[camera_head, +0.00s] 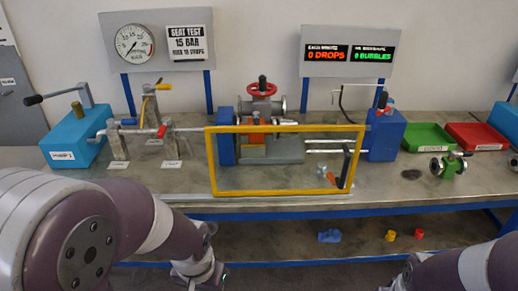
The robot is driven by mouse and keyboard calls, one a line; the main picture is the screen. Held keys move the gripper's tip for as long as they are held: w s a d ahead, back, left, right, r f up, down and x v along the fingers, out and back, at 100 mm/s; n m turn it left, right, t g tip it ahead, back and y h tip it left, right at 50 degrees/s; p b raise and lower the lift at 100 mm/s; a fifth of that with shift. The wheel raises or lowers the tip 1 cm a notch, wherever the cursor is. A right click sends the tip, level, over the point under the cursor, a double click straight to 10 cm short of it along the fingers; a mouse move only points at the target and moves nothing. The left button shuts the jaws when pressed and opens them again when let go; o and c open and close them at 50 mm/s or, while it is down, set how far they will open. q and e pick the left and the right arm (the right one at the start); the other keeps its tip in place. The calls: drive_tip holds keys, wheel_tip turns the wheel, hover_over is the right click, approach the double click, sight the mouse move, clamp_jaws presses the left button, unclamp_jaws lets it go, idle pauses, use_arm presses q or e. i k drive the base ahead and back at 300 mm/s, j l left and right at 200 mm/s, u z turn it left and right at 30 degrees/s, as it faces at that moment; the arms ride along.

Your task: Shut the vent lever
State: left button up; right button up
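Three valve handles sit on the pipework at the left of the bench: a yellow lever (164,87) at the top of a yellow upright, a red lever (162,131), and a blue lever (128,121) on the horizontal pipe. I cannot tell which is the vent lever; the small tags below are too small to read. My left gripper (203,279) is low in front of the bench, below and apart from the levers, its fingertips unclear. My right gripper (398,287) is barely in view at the bottom edge. Neither visibly holds anything.
A yellow-framed guard (283,192) stands before the red-wheeled flanged valve (262,90). A blue pump box (74,138) with a crank is at far left. A pressure gauge (134,44) hangs behind. Green tray (427,138) and red tray (476,136) lie right. The front-left bench is mostly clear.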

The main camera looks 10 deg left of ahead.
sight(166, 121)
drive_tip(key=i+j, duration=0.7)
drive_tip(key=j, duration=0.2)
